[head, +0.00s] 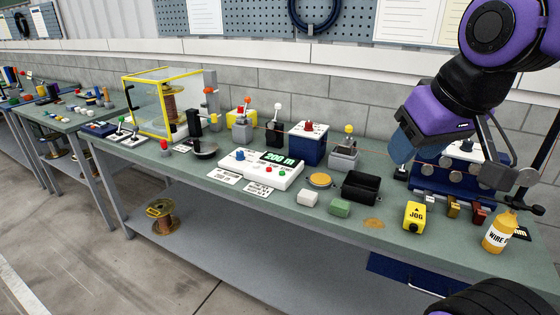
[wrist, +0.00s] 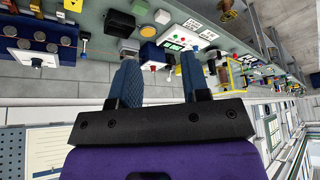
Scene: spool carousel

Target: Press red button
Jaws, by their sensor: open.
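A white console (head: 258,167) with a green "200 m" display stands mid-bench. On its top are a small red button (head: 268,170), a green button (head: 282,173) and a blue knob (head: 240,155). A red knob (head: 309,126) sits on a blue box with a white top behind it. Another small red-topped part (head: 164,145) stands at the bench's left. My gripper (head: 402,150) is raised at the right, apart from all of these. In the wrist view my gripper (wrist: 160,78) is open with nothing between its blue fingers; the console (wrist: 178,38) shows beyond them.
A black bin (head: 361,187), green block (head: 340,207), yellow JOG box (head: 414,216) and orange bottle (head: 499,232) stand along the front right. A yellow-framed clear guard (head: 155,103) stands at the left. A block wall (head: 345,105) runs behind the bench.

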